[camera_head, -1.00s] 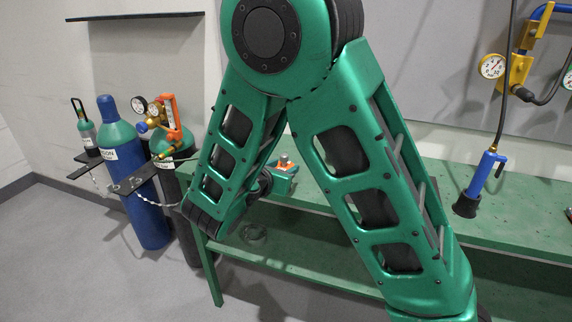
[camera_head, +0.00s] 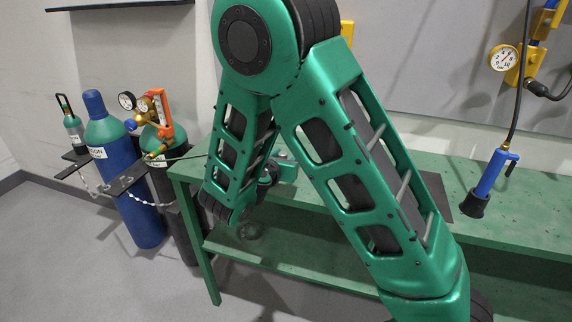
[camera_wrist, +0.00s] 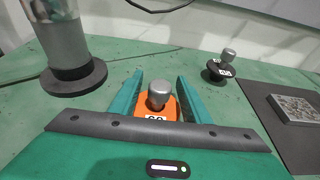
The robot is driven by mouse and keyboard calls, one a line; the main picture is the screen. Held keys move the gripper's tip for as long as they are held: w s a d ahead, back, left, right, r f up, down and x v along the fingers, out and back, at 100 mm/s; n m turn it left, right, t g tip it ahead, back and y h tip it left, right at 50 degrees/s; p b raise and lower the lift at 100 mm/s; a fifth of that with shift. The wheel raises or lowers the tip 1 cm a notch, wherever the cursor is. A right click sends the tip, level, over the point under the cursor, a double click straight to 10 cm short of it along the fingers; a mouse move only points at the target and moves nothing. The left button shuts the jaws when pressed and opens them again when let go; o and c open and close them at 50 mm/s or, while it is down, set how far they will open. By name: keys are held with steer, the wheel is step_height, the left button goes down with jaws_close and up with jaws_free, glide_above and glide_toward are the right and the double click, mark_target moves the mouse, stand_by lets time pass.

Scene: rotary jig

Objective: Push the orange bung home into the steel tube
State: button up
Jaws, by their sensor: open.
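The orange bung (camera_wrist: 150,112), with a grey metal knob on top and a partly hidden pale label, shows between the fingers of my gripper (camera_wrist: 160,77) in the wrist view. My gripper is open; the fingers lie on either side of the bung, and I cannot tell whether they touch it. A grey metal cylinder (camera_wrist: 66,42) stands upright on a round black foot at the upper left; it looks like the steel tube, its top cut off by the frame. In the head view I cannot make out the bung or the tube; my arm hides part of the bench.
A black knobbed piece (camera_wrist: 219,71) stands to the right on the green bench (camera_head: 525,215). A blue tool (camera_head: 490,180) hangs at the right. Gas cylinders (camera_head: 125,185) stand left of the bench.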

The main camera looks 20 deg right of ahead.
steer(key=shift+w+d+f, duration=0.2)
steer(key=shift+w+f, duration=0.1)
steer(key=shift+w, duration=0.35)
steer(key=shift+d, duration=0.1)
jaws_close()
steer(key=shift+r, duration=0.1)
